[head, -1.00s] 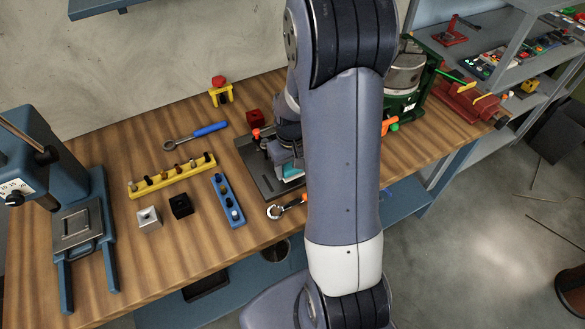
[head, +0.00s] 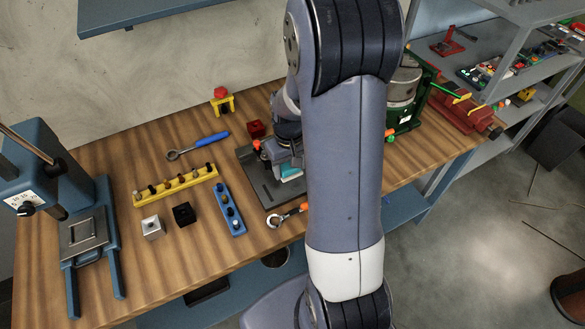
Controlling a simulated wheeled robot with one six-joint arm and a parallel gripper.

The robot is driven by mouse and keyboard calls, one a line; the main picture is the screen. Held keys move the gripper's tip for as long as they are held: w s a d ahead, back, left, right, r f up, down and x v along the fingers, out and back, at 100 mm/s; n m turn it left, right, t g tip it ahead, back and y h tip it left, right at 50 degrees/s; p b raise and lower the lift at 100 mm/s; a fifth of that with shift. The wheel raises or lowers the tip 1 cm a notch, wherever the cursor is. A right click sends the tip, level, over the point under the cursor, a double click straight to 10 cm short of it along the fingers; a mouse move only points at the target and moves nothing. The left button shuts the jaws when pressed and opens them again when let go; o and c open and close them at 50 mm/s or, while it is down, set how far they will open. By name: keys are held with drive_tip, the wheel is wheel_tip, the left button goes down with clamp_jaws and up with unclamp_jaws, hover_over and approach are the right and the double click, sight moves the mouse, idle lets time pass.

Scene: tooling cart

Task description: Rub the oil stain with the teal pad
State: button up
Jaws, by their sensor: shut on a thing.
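My gripper (head: 288,160) is partly hidden behind my own arm. It is shut on the teal pad (head: 291,174), which shows as a small teal edge under the grey jaws. The pad is over the dark grey plate (head: 268,194) on the wooden bench. I cannot tell whether it touches the plate. I cannot make out the oil stain; the arm, gripper and pad cover part of the plate.
An orange-tipped clamp (head: 258,146) stands on the plate's left side. A ring-ended tool (head: 284,217) lies by its front edge. A blue holder (head: 229,208), a yellow rack (head: 176,186) and a blue-handled wrench (head: 198,145) lie to the left. A dark red block (head: 256,128) sits behind.

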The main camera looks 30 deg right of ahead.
drive_tip(key=shift+f+b, duration=0.35)
drive_tip(key=shift+b, duration=1.55)
drive_tip(key=shift+b, duration=0.3)
